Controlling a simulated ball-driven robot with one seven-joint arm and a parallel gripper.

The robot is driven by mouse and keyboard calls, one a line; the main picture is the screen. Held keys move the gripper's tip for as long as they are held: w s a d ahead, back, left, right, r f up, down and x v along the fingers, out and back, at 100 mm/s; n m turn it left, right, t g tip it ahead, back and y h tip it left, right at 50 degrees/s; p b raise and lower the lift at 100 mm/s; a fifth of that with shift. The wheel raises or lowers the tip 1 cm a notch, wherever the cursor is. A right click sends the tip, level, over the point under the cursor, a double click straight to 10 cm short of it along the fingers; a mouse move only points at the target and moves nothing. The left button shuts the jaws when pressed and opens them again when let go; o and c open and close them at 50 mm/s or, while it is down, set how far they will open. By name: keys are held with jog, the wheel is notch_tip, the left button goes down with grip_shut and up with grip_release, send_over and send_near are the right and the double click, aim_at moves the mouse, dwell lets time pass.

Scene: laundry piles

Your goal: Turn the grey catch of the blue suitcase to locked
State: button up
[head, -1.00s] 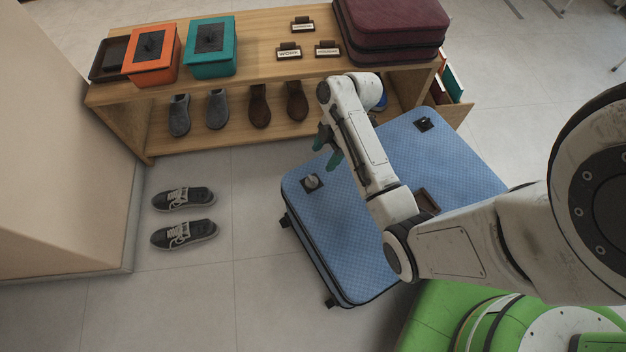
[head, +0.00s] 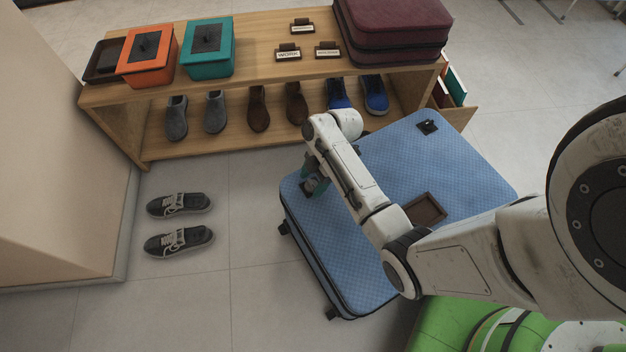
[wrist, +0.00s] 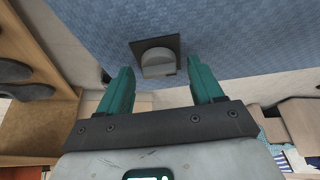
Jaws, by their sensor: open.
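The blue suitcase (head: 350,255) lies flat on the floor in the head view, and its blue top also fills the upper wrist view (wrist: 220,30). The grey catch (wrist: 158,62) sits on a dark square plate (wrist: 170,43) on that top. In the wrist view the catch lies ahead of and between the two teal fingers of my gripper (wrist: 160,80), which are apart with nothing held. In the head view my gripper (head: 313,180) is over the suitcase's left corner and partly hides the catch there. A second, black catch (head: 427,126) is at the suitcase's far corner.
A wooden shelf bench (head: 265,70) stands behind, with an orange box (head: 147,65), a teal box (head: 208,60) and a maroon suitcase (head: 392,25) on top, and shoes below. Sneakers (head: 180,242) lie on the floor at left. A beige wall block (head: 50,180) bounds the left.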

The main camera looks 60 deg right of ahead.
jog(key=c, duration=1.1)
jog(key=shift+o, duration=0.2)
jog(key=shift+r+m+p, duration=0.1)
jog(key=shift+m+p, duration=0.2)
jog(key=shift+p, duration=0.1)
jog(key=m+p, duration=0.2)
jog(key=p, duration=0.1)
jog(key=shift+s+a+r+t+h, duration=0.1)
jog(key=shift+a+r+t+h, duration=0.05)
jog(key=shift+t+h, duration=0.25)
jog(key=m+h+p, duration=0.1)
jog(key=m+p, duration=0.1)
jog(key=m, duration=0.1)
jog(key=m+t+p, duration=0.1)
jog(key=m+p, duration=0.1)
jog(key=shift+a+m+h, duration=0.1)
jog(key=shift+m+h, duration=0.3)
jog(key=m+h+p, duration=0.1)
jog(key=m+p, duration=0.2)
jog(key=m, duration=0.1)
jog(key=shift+a+m+h, duration=0.1)
jog(key=shift+m+h, duration=0.2)
jog(key=shift+h, duration=0.1)
jog(key=m, duration=0.1)
jog(key=m+h, duration=0.1)
jog(key=m, duration=0.1)
jog(key=m+p, duration=0.1)
jog(key=shift+f+m+h, duration=0.25)
jog(key=shift+m+h, duration=0.15)
